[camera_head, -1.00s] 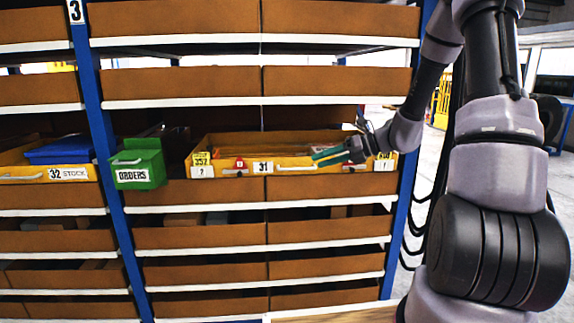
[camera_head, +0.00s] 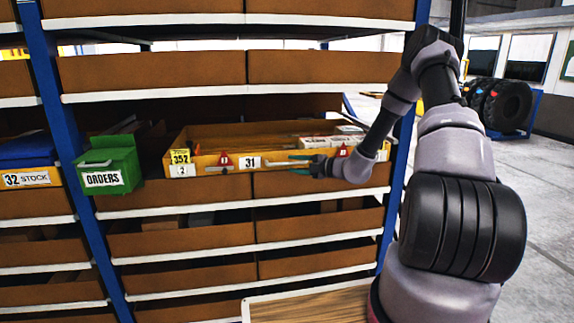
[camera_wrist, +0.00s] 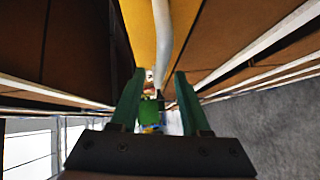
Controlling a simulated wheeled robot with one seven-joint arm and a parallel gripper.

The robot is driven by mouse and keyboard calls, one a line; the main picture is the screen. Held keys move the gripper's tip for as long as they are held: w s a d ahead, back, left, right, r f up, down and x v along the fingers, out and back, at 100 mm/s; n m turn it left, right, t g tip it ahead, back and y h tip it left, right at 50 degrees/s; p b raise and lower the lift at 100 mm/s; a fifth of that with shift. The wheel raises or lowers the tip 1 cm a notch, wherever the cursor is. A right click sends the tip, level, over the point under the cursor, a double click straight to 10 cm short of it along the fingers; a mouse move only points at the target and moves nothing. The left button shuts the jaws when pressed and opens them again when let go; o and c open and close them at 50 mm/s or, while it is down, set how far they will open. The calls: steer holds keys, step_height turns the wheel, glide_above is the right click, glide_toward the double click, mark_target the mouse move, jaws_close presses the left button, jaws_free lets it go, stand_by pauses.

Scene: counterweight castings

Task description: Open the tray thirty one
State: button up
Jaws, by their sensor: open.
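Tray thirty one (camera_head: 225,160) is a wide yellow tray with a "31" label on its front, at mid-height in the rack in the head view. Its inside and some boxes in it show over the front; how far out it sits is hard to tell. A pale bar handle (camera_head: 275,163) runs along the front. My gripper (camera_head: 293,164) is open at the right part of the handle, its teal fingers pointing left. In the wrist view, the handle (camera_wrist: 163,35) runs down toward the gap between my green fingers (camera_wrist: 159,72). Contact cannot be told.
A green "ORDERS" bin (camera_head: 105,165) sticks out left of the tray. A yellow "32 STOCK" tray (camera_head: 30,179) is farther left. Blue posts (camera_head: 62,100) and brown-fronted shelves surround the tray. A wooden surface (camera_head: 310,307) is low in front. Open floor (camera_head: 545,210) lies right.

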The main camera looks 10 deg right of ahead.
mark_target(290, 164)
steer(key=shift+x, duration=1.7)
jaws_close()
